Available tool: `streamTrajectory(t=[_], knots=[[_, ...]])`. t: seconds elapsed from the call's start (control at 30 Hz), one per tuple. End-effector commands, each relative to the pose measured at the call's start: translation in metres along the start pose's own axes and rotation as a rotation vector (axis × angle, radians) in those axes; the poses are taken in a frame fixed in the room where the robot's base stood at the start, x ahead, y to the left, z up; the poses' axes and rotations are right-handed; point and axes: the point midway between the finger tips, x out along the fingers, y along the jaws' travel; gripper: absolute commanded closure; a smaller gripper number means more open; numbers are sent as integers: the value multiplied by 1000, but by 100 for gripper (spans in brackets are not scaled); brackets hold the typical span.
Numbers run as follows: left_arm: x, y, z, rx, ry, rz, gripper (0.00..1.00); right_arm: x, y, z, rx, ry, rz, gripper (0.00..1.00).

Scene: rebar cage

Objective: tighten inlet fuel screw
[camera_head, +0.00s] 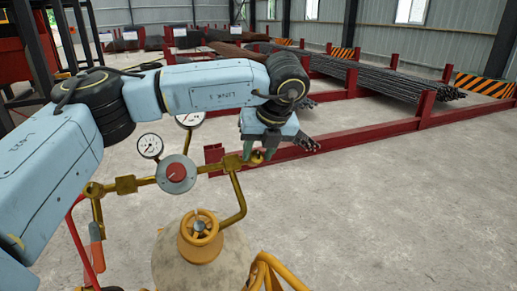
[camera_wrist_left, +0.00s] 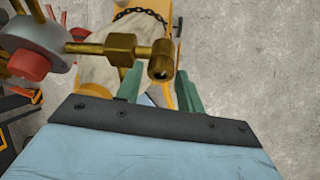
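The grey regulator (camera_head: 176,172) with a red knob stands above the pale tank (camera_head: 180,262). A brass pipe runs right from it to a brass end fitting (camera_head: 257,157). In the left wrist view this fitting (camera_wrist_left: 160,62) has a round dark end, and the regulator's red knob (camera_wrist_left: 29,65) is at upper left. I cannot tell which part is the named screw. My left gripper (camera_head: 260,153) is at the fitting; in the wrist view its green fingers (camera_wrist_left: 160,92) are apart, with the fitting overlapping the gap. No grip on it shows. My right gripper is out of view.
Two gauges (camera_head: 150,146) rise by the regulator. Red racks with rebar bundles (camera_head: 385,80) lie behind. The concrete floor at right is clear.

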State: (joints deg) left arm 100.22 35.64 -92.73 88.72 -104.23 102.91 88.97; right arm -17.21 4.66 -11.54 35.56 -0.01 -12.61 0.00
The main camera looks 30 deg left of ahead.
Motion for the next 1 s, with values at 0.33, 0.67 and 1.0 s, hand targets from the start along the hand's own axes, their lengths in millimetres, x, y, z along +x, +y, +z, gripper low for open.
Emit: streamTrajectory(t=[0.33, 0.67, 1.0], knots=[[6, 0, 0, 1, 0, -1, 62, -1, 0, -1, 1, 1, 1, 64], [5, 0, 0, 1, 0, 0, 94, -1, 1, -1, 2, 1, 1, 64], [5, -1, -1, 75, 1, 37, 94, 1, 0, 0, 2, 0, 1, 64]])
